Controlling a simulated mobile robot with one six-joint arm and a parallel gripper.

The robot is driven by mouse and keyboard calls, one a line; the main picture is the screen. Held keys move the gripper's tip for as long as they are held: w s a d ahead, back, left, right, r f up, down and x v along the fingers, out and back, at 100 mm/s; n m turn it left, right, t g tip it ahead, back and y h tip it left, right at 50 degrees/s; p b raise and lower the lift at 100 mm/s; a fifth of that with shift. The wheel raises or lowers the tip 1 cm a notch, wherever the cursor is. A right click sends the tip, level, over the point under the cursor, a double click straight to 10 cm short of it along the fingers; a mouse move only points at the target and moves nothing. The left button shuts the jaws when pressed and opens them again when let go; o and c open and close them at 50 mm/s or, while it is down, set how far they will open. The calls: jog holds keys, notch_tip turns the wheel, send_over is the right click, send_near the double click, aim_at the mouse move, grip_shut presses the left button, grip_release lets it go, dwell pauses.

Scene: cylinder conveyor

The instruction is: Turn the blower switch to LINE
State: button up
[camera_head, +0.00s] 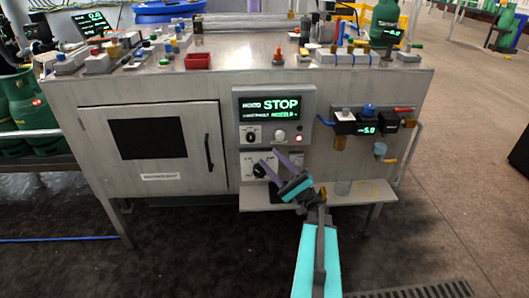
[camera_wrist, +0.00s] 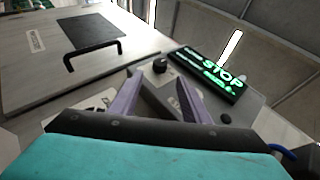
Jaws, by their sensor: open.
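The blower switch cannot be told for certain, because the small labels are unreadable. A black knob (camera_head: 259,171) sits on a pale plate on the lower cabinet front, partly behind my gripper. Another dark knob (camera_head: 251,135) sits under the green STOP display (camera_head: 272,106) on the grey control box. My gripper (camera_head: 270,158) is open and empty, its two purple fingers pointing at the panel just below that box. In the wrist view, a black knob (camera_wrist: 160,64) shows just beyond the gap between the open fingers (camera_wrist: 158,86), apart from them. The STOP display (camera_wrist: 215,72) is to its right.
A cabinet door (camera_head: 160,150) with a black handle is left of the panel. A valve manifold (camera_head: 366,122) with coloured levers is at right. Small parts crowd the bench top.

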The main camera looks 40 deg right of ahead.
jog(key=v, duration=0.5)
jog(key=shift+s+f, duration=0.15)
jog(key=shift+s, duration=0.05)
